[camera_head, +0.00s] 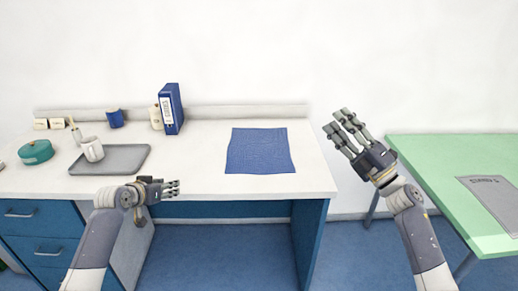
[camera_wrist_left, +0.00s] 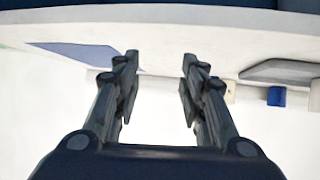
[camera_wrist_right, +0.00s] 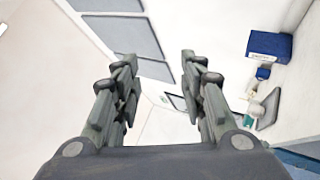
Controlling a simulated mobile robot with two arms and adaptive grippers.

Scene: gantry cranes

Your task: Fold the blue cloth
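The blue cloth (camera_head: 259,150) lies flat and spread out, roughly square, on the right part of the white desk (camera_head: 210,172). A flat blue-grey patch at the upper left of the left wrist view looks like the cloth (camera_wrist_left: 82,52). My left gripper (camera_head: 176,187) is at the desk's front edge, left of the cloth and apart from it. Its fingers stand apart and empty in the left wrist view (camera_wrist_left: 160,68). My right gripper (camera_head: 343,128) is raised right of the cloth, beyond the desk's right end. Its fingers stand apart and empty in the right wrist view (camera_wrist_right: 160,66).
A grey tray (camera_head: 122,164) with a white mug (camera_head: 93,150) sits on the desk's left part. A teal pot (camera_head: 36,151), a blue mug (camera_head: 115,118) and a blue binder (camera_head: 172,108) stand around it. A green table (camera_head: 425,155) is at right, across a gap. The desk around the cloth is clear.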

